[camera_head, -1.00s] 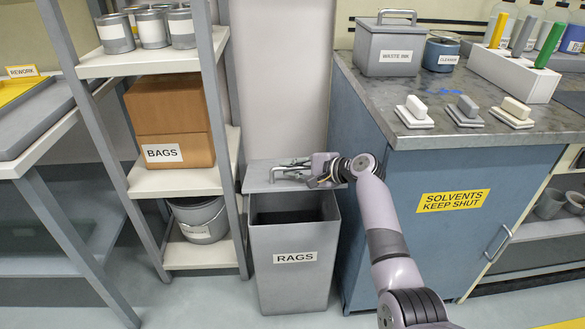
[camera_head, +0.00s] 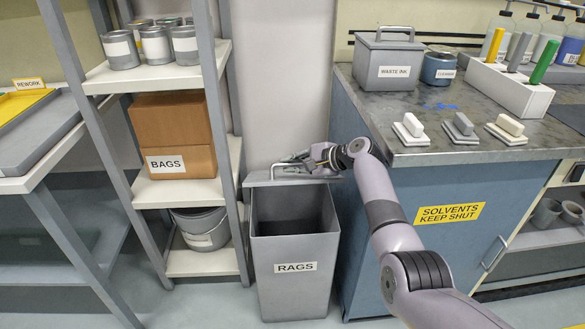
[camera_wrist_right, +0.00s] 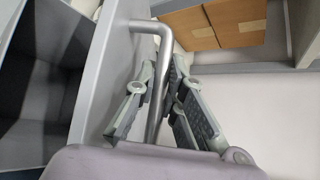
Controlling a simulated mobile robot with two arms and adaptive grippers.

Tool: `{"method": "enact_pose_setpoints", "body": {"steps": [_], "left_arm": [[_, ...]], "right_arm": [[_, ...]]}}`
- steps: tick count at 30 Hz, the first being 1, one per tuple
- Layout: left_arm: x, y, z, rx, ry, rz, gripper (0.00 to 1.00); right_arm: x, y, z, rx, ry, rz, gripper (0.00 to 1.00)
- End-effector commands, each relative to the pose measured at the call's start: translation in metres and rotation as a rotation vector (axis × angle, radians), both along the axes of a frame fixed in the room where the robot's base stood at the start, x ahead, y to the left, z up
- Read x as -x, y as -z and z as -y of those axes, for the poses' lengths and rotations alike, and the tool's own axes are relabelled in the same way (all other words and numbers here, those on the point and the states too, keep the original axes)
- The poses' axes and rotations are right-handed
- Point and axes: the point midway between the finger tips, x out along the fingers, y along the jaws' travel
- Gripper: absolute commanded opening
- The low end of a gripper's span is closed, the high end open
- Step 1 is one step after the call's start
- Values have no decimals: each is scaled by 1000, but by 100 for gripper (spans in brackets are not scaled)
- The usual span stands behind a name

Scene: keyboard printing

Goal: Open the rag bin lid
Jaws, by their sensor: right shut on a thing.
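The grey rag bin (camera_head: 295,285), labelled RAGS, stands on the floor between the shelf rack and the blue cabinet. Its grey lid (camera_head: 258,178) is swung up at the back, seen nearly edge-on, and the dark inside of the bin shows. My right gripper (camera_head: 295,165) is at the lid's metal handle (camera_head: 280,168). In the right wrist view, the gripper's fingers (camera_wrist_right: 155,100) are on either side of the handle bar (camera_wrist_right: 160,85), shut on it. The lid's grey face (camera_wrist_right: 105,75) is beside it. My left gripper is out of view.
The shelf rack (camera_head: 235,215) with a BAGS box (camera_head: 180,168) and a bucket (camera_head: 205,228) stands close on the left. The blue cabinet (camera_head: 440,260) stands close on the right, with a waste ink box (camera_head: 385,62) on top. A wall is behind the bin.

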Motion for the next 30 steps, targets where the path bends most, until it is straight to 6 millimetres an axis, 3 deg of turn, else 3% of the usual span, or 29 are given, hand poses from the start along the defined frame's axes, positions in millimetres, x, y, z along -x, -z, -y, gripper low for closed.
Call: {"method": "enact_pose_setpoints", "body": {"steps": [13, 30], "left_arm": [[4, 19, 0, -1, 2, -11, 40], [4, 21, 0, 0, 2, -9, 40]], "right_arm": [[-12, -15, 0, 2, 0, -62, 0], [-14, -16, 0, 2, -1, -70, 0]]}}
